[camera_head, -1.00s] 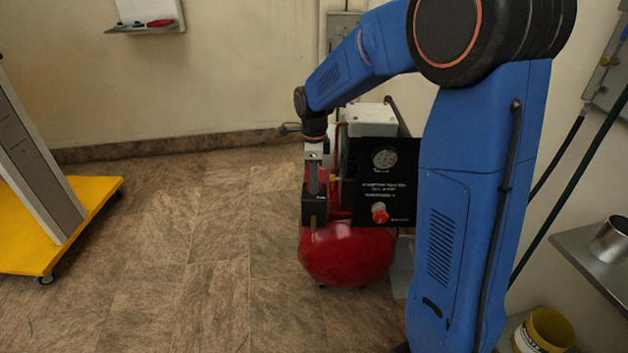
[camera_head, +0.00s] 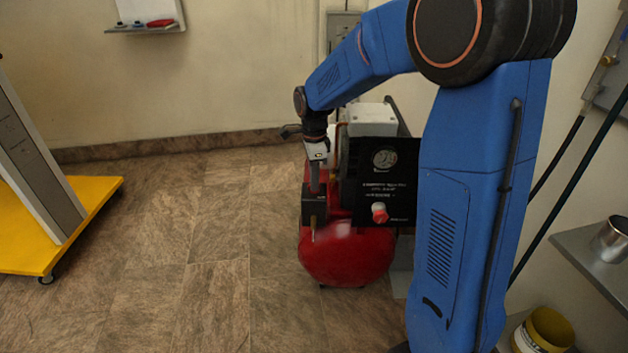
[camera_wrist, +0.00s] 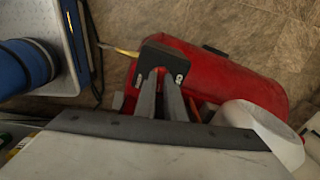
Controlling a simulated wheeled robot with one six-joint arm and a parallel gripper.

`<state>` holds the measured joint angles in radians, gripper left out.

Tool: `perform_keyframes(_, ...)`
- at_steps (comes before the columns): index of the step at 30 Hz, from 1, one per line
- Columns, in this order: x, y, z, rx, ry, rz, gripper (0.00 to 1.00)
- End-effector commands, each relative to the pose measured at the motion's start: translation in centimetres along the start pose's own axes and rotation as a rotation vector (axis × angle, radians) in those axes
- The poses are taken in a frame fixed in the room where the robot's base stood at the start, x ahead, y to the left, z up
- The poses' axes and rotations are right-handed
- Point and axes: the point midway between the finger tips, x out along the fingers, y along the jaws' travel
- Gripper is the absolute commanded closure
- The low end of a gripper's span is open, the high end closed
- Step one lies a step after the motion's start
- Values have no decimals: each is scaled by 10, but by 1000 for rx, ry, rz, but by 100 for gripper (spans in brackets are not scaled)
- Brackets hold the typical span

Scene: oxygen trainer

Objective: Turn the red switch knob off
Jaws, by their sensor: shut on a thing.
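A black switch box (camera_head: 314,207) stands on the red compressor tank (camera_head: 346,256). My gripper (camera_head: 315,188) reaches down onto the top of this box from above. In the wrist view the box (camera_wrist: 166,55) shows white marks on either side of my fingers. The fingers of my gripper (camera_wrist: 161,80) are shut there on the red switch knob (camera_wrist: 160,71), of which only a small bit of red shows between the tips. The rest of the knob is hidden, so its exact setting cannot be read.
A black panel (camera_head: 402,172) with a gauge and another red knob (camera_head: 380,212) stands close to the right of the box. A yellow wheeled base (camera_head: 45,240) is at the left. A metal shelf (camera_head: 585,255) is at the right. The floor between is clear.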

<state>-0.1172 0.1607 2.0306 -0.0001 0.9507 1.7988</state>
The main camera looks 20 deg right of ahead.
Motion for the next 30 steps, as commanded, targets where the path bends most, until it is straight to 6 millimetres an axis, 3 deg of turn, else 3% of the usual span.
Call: perform_keyframes(30,-1,0,0,-957,0,-2,100)
